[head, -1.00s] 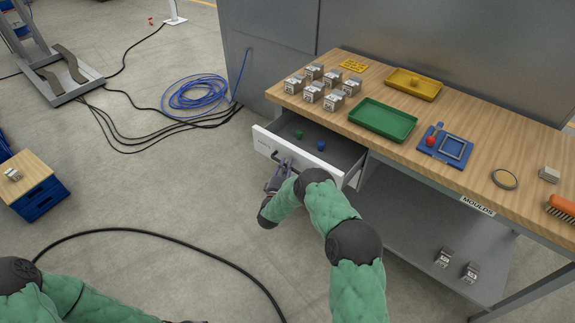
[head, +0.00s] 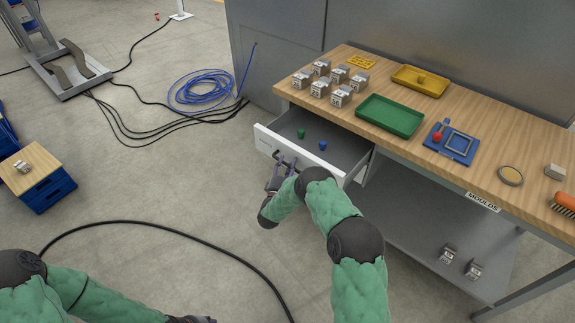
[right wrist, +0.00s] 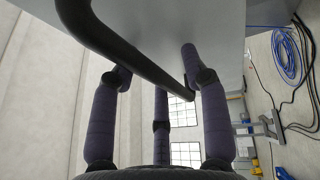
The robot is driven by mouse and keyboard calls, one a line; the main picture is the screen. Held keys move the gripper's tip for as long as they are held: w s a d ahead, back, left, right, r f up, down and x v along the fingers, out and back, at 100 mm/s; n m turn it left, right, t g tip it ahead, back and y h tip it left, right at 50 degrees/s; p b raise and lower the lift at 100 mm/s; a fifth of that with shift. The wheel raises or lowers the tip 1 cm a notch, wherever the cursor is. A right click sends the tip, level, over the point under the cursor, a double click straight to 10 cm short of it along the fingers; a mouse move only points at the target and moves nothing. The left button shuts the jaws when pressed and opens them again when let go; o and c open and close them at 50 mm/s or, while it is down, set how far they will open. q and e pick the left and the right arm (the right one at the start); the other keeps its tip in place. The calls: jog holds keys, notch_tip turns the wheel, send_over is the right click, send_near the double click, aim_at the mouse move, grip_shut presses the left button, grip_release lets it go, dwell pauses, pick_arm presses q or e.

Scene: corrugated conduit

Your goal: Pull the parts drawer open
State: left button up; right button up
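The parts drawer (head: 302,154) stands partly pulled out under the left end of the workbench, with a white front and grey inside. A small green piece (head: 301,133) and a small blue piece (head: 322,145) lie in it. My right gripper (head: 281,172) is at the drawer front. In the right wrist view its purple fingers (right wrist: 160,85) lie around the dark bar handle (right wrist: 130,47), which crosses between them; exact contact is partly hidden. My left gripper (head: 192,319) shows only as a dark bit at the bottom edge, mostly cut off.
The wooden bench top (head: 400,143) carries several metal blocks, a green tray (head: 390,115), a yellow tray (head: 420,80) and a blue fixture (head: 452,143). A blue box (head: 45,193) stands at left.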

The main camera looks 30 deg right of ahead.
jog(key=v, duration=1.2)
dwell(0.5)
